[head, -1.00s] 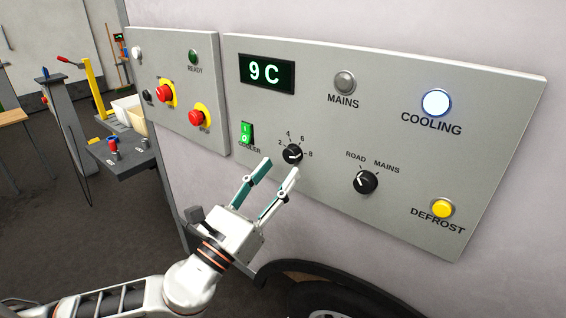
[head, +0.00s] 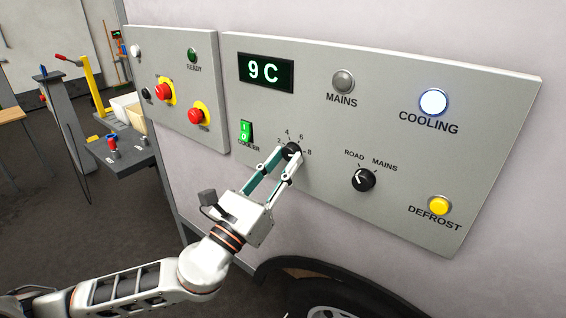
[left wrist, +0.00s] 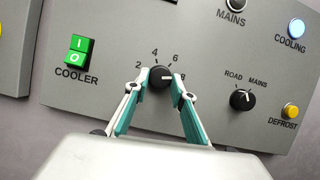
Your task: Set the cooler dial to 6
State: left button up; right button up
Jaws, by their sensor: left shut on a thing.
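The cooler dial (head: 291,149) is a small black knob on the grey panel (head: 320,190), ringed by the numbers 2, 4, 6 and 8. In the left wrist view the dial (left wrist: 160,76) shows between my fingertips, with its white mark pointing right, about toward 8. My left gripper (head: 282,156) is shut on the dial, one finger on each side. It also shows in the left wrist view (left wrist: 161,82). The fingers partly cover the dial in the head view. My right gripper is not in view.
A green cooler switch (head: 246,131) sits left of the dial. A road/mains knob (head: 363,180) is to the lower right. The display (head: 266,73) reads 9 C. The cooling lamp (head: 433,102) glows white. A smaller panel with red buttons (head: 199,115) is at the left.

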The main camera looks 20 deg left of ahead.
pick_arm(q)
jog(key=shift+n, duration=0.4)
jog(key=n+y, duration=0.1)
jog(key=n, duration=0.1)
jog(key=n+y+p, duration=0.1)
jog(key=n, duration=0.1)
jog(key=shift+d+r+y+p, duration=0.15)
jog(key=shift+y+p, duration=0.15)
jog(key=shift+y, duration=0.1)
jog(key=n, duration=0.2)
jog(key=n+y+p, duration=0.1)
jog(key=shift+s+d+r+n+y+p, duration=0.1)
jog(key=shift+n+y+p, duration=0.2)
jog(key=shift+n, duration=0.1)
jog(key=shift+d+n+g+y+p, duration=0.1)
jog(key=shift+n+g+y+p, duration=0.1)
jog(key=shift+n+y+p, duration=0.75)
jog(key=shift+n+g+y+p, duration=0.2)
jog(key=shift+n+p, duration=0.35)
jog(key=shift+n, duration=1)
jog(key=o, duration=1.1)
